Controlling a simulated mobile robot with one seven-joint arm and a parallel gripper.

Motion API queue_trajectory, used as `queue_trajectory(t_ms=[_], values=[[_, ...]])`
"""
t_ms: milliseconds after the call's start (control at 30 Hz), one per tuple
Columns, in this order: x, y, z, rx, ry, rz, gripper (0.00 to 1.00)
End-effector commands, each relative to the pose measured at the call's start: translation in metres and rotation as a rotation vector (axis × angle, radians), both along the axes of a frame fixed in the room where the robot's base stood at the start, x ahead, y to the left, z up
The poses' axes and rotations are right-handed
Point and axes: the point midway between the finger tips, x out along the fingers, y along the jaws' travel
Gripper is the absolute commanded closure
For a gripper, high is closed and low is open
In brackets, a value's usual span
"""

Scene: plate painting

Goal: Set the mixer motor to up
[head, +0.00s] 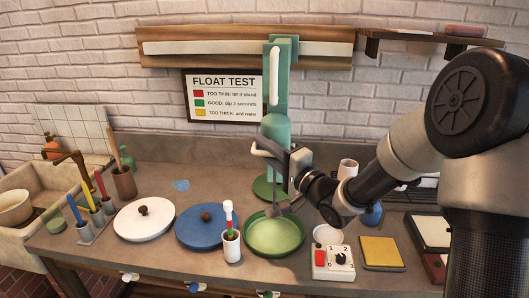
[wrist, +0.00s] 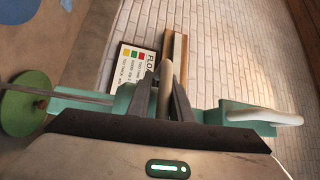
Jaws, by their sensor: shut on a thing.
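The mixer's teal column (head: 286,60) stands behind the counter's middle and carries a white vertical strip (head: 274,75). Its rounded teal motor (head: 276,132) sits on the column's lower part, above a green basin (head: 273,237). My gripper (wrist: 167,95) is shut on the mixer's pale handle (wrist: 166,73), which shows between the fingers in the wrist view. In the head view my gripper is at the motor's side, partly hiding it. A grey shaft (wrist: 85,95) runs toward a round green part (wrist: 25,103) in the wrist view.
A control box (head: 333,261) with a red button and dial stands right of the basin. Blue (head: 200,232) and white (head: 142,222) lids lie farther left. A shelf (head: 425,37) hangs at upper right.

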Motion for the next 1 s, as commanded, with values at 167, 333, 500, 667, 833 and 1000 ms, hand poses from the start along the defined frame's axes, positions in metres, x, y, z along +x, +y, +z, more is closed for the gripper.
queue_trajectory(t_ms=[167, 333, 500, 667, 833, 1000], values=[[-0.0002, 0.0017, 0.0139, 0.007, -0.012, 0.004, 1.0], [0.0001, 0.002, 0.0153, 0.007, -0.015, 0.004, 1.0], [0.0001, 0.0021, 0.0163, 0.007, -0.017, 0.003, 0.77], [0.0003, 0.0015, 0.0153, 0.006, -0.014, 0.002, 0.69], [0.0003, 0.001, 0.0137, 0.006, -0.012, 0.002, 0.69], [-0.0036, -0.0034, 0.0115, 0.005, -0.009, 0.001, 0.69]])
